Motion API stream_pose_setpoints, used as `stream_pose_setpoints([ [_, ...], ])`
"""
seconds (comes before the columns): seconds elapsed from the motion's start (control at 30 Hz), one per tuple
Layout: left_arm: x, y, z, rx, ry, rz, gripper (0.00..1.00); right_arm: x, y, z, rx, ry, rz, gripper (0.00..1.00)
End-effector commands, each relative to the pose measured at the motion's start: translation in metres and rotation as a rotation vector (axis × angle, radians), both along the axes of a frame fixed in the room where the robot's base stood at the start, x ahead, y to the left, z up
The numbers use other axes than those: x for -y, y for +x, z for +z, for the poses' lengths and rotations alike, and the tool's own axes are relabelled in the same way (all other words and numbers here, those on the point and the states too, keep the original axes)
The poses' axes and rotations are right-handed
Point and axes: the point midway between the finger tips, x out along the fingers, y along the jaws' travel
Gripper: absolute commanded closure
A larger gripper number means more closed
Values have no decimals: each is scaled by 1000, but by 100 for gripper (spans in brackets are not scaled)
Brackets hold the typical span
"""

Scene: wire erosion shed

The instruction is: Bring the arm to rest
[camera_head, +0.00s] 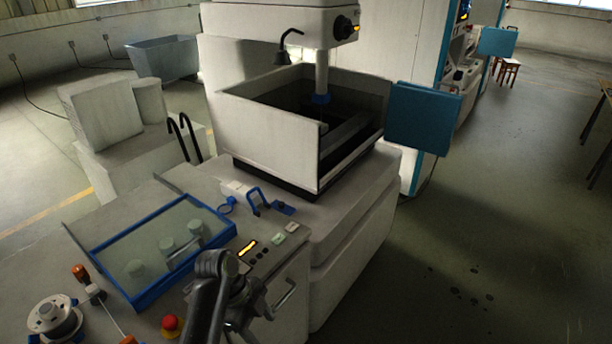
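One dark grey arm of mine comes in at the bottom edge, left of the middle, and I take it for my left arm. It bends at a joint near the front edge of the grey bench (130,215), and its dark end part (243,303) hangs in front of the bench's panel. The fingers cannot be made out, so I cannot tell whether this gripper is open or shut. I see nothing held in it. My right gripper is not in view.
On the bench are a blue-framed tray (150,301) with several pale cylinders, a wire spool (55,318), a red button (171,325) and a blue clamp (256,200). The machine's white tank (265,135) stands behind. Open floor (480,260) lies to the right.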

Motion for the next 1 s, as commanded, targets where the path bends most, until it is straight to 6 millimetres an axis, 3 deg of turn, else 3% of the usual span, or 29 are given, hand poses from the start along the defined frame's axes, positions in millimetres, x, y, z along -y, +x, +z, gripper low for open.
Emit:
stream_pose_setpoints([
  [0.03, -3, -2, -15, -15, 7, 34, 44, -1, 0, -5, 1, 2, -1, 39],
  [0.37, -21, -11, -102, -74, 65, 323, 44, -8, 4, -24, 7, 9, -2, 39],
  [0.57, -43, -31, -183, -120, 126, 583, 44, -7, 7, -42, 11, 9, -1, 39],
  [0.77, -84, -86, -303, -163, 222, 960, 44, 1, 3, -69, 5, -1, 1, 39],
  [0.87, -108, -126, -360, -169, 271, 1154, 44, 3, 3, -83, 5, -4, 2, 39],
  [1.0, -141, -196, -433, -163, 325, 1412, 44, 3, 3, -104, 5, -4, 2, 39],
])
